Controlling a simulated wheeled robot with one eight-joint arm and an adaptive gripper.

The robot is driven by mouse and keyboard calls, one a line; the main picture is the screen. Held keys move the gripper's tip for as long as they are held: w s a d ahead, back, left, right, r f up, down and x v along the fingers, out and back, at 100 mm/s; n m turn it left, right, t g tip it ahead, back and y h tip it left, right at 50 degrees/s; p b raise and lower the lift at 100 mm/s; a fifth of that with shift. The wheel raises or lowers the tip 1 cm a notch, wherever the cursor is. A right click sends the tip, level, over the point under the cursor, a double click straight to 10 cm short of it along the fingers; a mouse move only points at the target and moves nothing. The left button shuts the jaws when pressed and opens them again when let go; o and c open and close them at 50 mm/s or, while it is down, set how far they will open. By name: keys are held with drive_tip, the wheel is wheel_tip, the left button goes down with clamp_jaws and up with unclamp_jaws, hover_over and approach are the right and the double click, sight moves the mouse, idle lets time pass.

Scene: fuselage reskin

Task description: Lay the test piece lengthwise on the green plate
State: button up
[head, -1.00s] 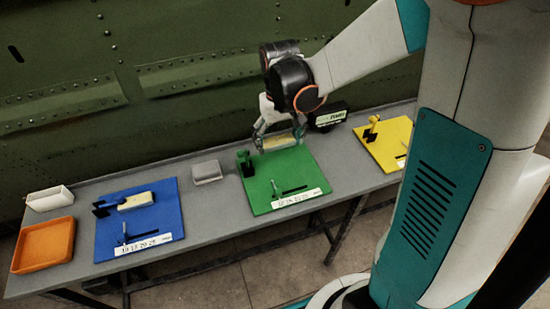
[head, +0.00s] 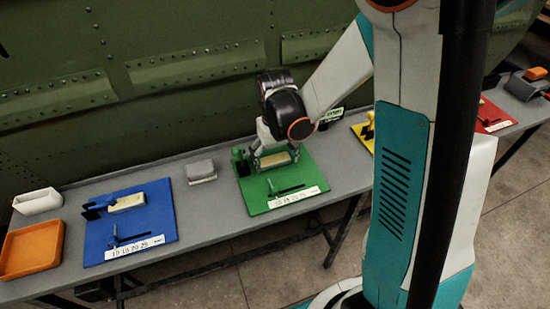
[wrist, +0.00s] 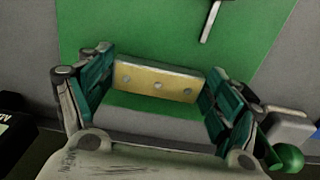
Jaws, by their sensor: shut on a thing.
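The test piece (head: 277,159) is a pale yellow bar with a grey edge. In the wrist view, the test piece (wrist: 155,82) shows three holes in its yellow face. My gripper (head: 273,161) is shut on it, with the fingers (wrist: 155,88) at its two ends. The green plate (head: 262,205) lies on the bench under my gripper, and the piece is over its back part. The green plate (wrist: 120,30) also fills much of the wrist view. I cannot tell whether the piece touches the plate.
A slot and small lever (head: 272,186) are nearer the front. A blue plate (head: 160,225) with a similar bar (head: 127,203) and a grey block (head: 200,171) are to the left.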

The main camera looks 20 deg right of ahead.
sight(275, 161)
drive_tip(key=shift+f, duration=0.2)
drive_tip(key=o, duration=1)
drive_tip(key=shift+r, duration=0.15)
wheel_tip(275, 161, up, 12)
drive_tip(key=p, duration=0.4)
drive_tip(key=shift+s+r+t, duration=1.2)
drive_tip(key=shift+s+r, duration=0.7)
drive_tip(key=shift+s, duration=0.6)
drive_tip(key=shift+s+r+t, duration=1.2)
drive_tip(key=shift+s+r, duration=0.7)
drive_tip(key=shift+s, duration=0.55)
drive_tip(key=shift+s+r+t, duration=1.2)
drive_tip(key=shift+s+r, duration=0.7)
drive_tip(key=shift+s, duration=0.6)
